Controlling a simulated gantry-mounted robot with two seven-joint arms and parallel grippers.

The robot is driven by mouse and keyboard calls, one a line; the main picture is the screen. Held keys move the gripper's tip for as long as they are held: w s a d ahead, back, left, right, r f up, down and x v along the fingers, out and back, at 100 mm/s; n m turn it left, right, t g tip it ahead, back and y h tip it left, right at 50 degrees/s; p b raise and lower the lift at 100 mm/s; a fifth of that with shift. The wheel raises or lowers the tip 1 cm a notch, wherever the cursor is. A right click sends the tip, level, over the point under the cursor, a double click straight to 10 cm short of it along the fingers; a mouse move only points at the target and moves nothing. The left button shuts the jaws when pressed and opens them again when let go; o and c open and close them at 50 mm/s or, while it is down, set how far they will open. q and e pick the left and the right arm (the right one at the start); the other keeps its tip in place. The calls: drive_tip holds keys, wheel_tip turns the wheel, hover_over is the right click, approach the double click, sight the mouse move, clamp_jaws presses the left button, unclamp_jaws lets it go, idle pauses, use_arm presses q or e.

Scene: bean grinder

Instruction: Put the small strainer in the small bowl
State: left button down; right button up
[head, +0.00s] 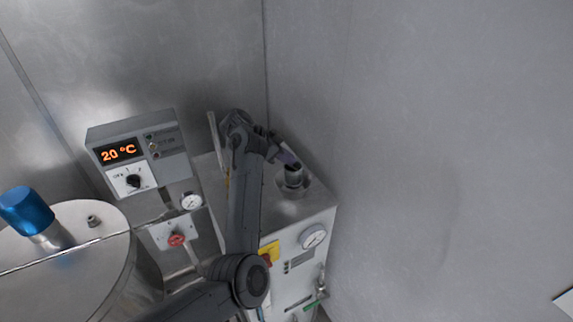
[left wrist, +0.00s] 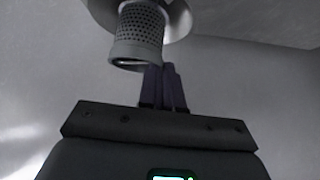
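The small strainer (left wrist: 140,28) is a grey perforated cylinder with a plain rim. In the head view the strainer (head: 293,176) stands roughly upright over the small bowl (head: 307,193), a shallow metal dish on top of the white machine. The bowl (left wrist: 182,20) shows behind the strainer in the left wrist view. I cannot tell whether the strainer's lower end touches the bowl. My left gripper (head: 287,158) reaches the strainer's rim from the left. Its purple fingers (left wrist: 163,72) are close together at that rim and look shut on it. My right gripper is out of view.
The white machine (head: 318,225) with a gauge stands against the wall. A control box (head: 140,150) showing 20 °C is left of my arm. A large metal vessel (head: 85,270) with a blue-capped part (head: 27,210) is at lower left. Metal walls close in behind and right.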

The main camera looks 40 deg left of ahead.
sight(286, 166)
use_arm(q)
wheel_tip(286, 166, down, 3)
drive_tip(key=shift+d+p, duration=0.1)
drive_tip(key=shift+p, duration=0.2)
drive_tip(key=shift+f, duration=0.15)
drive_tip(key=c, duration=1.3)
unclamp_jaws()
